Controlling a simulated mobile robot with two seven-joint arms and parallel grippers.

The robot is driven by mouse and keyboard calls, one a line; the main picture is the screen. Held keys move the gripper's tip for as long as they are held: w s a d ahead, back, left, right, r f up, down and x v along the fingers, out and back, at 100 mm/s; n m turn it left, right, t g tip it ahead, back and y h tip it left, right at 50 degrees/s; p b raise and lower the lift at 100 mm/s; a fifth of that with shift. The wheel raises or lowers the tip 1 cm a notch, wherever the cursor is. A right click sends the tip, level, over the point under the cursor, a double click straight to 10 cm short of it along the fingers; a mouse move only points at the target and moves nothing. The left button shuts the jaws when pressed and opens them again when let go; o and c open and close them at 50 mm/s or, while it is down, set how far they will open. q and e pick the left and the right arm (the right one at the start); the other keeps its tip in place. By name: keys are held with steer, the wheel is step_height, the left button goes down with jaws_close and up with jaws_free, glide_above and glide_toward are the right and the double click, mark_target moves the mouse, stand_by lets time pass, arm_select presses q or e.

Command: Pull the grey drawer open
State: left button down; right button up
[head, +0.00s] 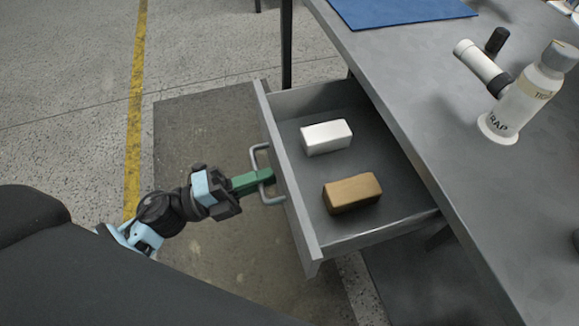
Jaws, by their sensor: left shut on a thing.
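The grey drawer (290,192) stands pulled out from under the grey table, and its inside shows. A white block (326,137) and a brown block (352,193) lie apart on the drawer's floor. A grey bar handle (257,157) sits on the drawer's front. My left gripper (262,178) comes in from the left, and its green fingers are shut on the handle. The fingertips are partly hidden at the handle. My right gripper is not in the view.
The grey table (425,90) fills the right side. The concrete floor (210,50) left of the drawer is clear.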

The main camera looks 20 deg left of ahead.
arm_select(q)
steer(key=shift+r+v, duration=0.1)
steer(key=shift+v, duration=0.55)
steer(key=shift+r+v, duration=0.15)
steer(key=shift+v, duration=0.45)
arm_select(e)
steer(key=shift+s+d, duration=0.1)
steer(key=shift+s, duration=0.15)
arm_select(q)
steer(key=c, duration=1.6)
jaws_free()
steer(key=v, duration=0.8)
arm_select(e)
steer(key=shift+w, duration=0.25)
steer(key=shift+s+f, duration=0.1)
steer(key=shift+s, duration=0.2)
